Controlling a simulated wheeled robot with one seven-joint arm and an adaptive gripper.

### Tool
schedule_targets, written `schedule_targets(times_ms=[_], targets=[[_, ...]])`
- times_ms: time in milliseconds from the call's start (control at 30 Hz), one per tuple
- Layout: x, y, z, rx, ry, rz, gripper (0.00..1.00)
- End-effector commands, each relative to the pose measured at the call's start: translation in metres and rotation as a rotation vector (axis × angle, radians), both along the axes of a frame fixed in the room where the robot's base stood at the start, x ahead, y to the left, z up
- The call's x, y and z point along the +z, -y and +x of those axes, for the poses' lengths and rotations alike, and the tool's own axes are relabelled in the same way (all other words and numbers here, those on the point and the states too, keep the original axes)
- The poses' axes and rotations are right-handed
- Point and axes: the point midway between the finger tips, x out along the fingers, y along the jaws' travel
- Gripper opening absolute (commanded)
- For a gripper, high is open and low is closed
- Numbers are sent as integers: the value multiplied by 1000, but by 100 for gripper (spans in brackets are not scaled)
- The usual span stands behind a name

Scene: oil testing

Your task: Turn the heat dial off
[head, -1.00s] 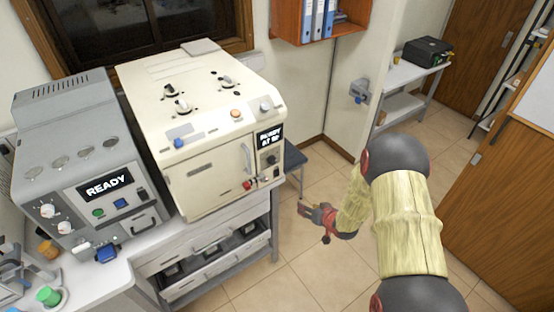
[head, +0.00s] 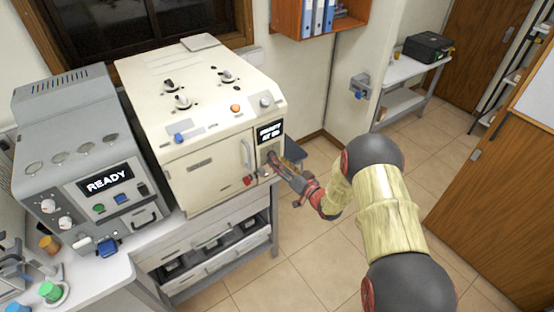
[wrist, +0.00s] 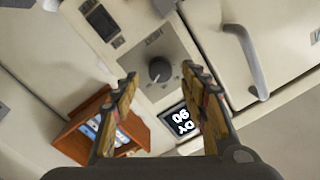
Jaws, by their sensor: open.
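A round dark dial (wrist: 160,70) sits on the front panel of the cream machine (head: 200,130), beside a small display (head: 269,132). My gripper (head: 275,165) is at the panel just below the display. In the wrist view my gripper (wrist: 161,77) is open, with one finger on each side of the dial. I cannot tell whether the fingers touch it. In the head view my gripper largely hides the dial.
A door handle (head: 246,153) and a red knob (head: 248,180) are on the machine's front, left of my gripper. A grey machine (head: 85,150) reading READY stands to the left. The tiled floor (head: 310,245) in front is clear.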

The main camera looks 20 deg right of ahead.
Motion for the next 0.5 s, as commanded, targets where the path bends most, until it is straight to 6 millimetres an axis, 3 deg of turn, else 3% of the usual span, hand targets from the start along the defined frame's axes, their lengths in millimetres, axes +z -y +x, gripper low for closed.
schedule_targets(times_ms=[200,500], targets=[[0,-7,16,0,0,0,44],[0,-7,17,-1,0,0,43]])
